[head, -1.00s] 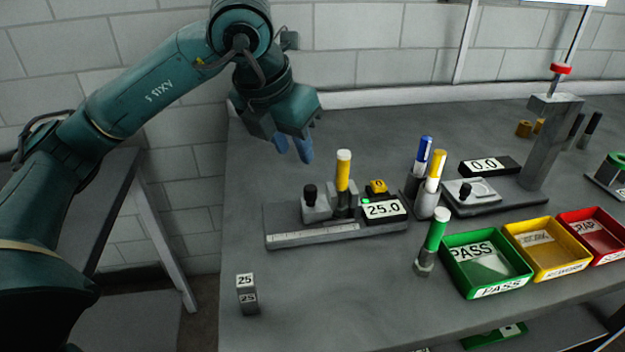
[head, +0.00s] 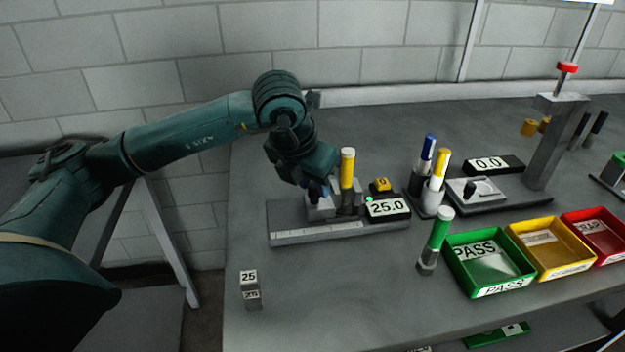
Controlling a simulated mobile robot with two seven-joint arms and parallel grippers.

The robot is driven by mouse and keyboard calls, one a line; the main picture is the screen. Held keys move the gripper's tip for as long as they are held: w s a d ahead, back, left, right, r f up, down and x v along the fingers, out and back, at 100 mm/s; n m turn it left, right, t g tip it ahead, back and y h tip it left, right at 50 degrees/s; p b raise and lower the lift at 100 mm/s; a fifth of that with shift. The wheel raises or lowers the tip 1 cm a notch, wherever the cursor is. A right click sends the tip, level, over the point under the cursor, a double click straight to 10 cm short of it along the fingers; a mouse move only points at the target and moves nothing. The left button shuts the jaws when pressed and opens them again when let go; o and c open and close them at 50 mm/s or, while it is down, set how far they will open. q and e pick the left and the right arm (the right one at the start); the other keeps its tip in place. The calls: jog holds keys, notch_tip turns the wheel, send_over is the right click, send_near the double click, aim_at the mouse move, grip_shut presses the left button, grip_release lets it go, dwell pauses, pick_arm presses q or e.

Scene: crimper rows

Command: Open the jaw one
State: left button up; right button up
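The measuring gauge has a grey base with a scale strip (head: 318,233), a sliding jaw block (head: 320,211) with a dark knob, and a display (head: 388,208) reading 25.0. A cylinder with a yellow top (head: 347,168) stands upright at the jaw. My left gripper (head: 318,192) points down at the knob on the jaw block, its blue fingertips at knob height. The hand and fingers partly hide the knob, so whether they grip it cannot be told. My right gripper is not in view.
A 25 block (head: 250,290) stands at the front left. A green-topped cylinder (head: 436,240) stands by the green PASS tray (head: 490,262), yellow tray (head: 552,248) and red tray (head: 598,234). A holder (head: 430,198) with blue and yellow pens and a 0.0 gauge (head: 492,164) stand to the right.

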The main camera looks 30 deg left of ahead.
pick_arm(q)
grip_shut()
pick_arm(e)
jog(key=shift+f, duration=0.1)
pick_arm(q)
jog(key=shift+s+a+f+b, duration=0.2)
jog(key=shift+s+a+b, duration=0.25)
jog(key=shift+a+b, duration=0.35)
jog(key=shift+s+a+r, duration=0.1)
jog(key=shift+s+a, duration=0.05)
jog(key=shift+s, duration=0.1)
jog(key=shift+r, duration=0.15)
jog(key=shift+o, duration=0.3)
grip_release()
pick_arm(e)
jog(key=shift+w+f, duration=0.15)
